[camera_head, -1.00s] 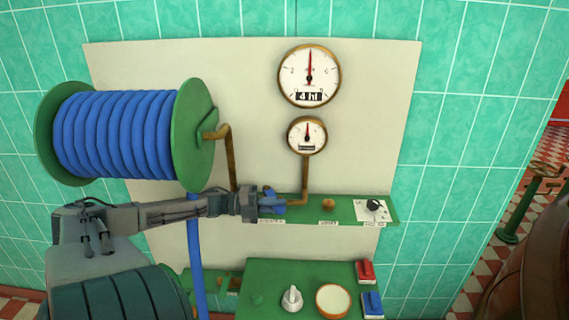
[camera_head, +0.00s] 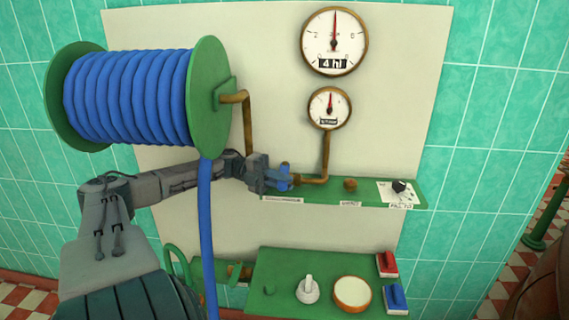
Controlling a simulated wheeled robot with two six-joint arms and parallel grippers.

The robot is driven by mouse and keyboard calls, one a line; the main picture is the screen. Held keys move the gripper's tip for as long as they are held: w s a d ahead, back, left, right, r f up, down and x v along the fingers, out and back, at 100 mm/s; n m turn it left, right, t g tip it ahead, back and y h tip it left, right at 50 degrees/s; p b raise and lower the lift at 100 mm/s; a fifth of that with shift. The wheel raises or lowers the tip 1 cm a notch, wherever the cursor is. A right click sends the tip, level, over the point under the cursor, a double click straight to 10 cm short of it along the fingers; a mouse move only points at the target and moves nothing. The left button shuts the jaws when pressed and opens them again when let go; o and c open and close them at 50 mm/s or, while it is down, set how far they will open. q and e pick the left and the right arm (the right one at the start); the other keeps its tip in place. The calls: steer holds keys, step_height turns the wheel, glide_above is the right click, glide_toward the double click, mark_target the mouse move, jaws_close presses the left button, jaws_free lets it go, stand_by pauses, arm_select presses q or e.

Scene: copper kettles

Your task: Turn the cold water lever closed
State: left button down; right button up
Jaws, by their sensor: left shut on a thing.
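The blue cold water lever (camera_head: 284,168) sits at the left end of the green shelf, where the brass pipe (camera_head: 323,158) meets it. My left gripper (camera_head: 274,180) is at the lever, shut on it. The jaws hide part of the lever, so its exact angle is hard to read. My right gripper is not in view.
A green reel with blue hose (camera_head: 130,95) hangs at upper left, its hose dropping beside my left arm. Two gauges (camera_head: 334,41) are above the shelf (camera_head: 330,187), which carries a black knob (camera_head: 399,186). A lower green panel (camera_head: 275,279) holds a white knob, round button and red and blue switches.

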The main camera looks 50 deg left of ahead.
arm_select(q)
steer(key=shift+a, duration=0.1)
stand_by(0.3)
steer(key=c, duration=1.6)
jaws_free()
steer(key=shift+o, duration=0.8)
steer(key=shift+s+a, duration=0.1)
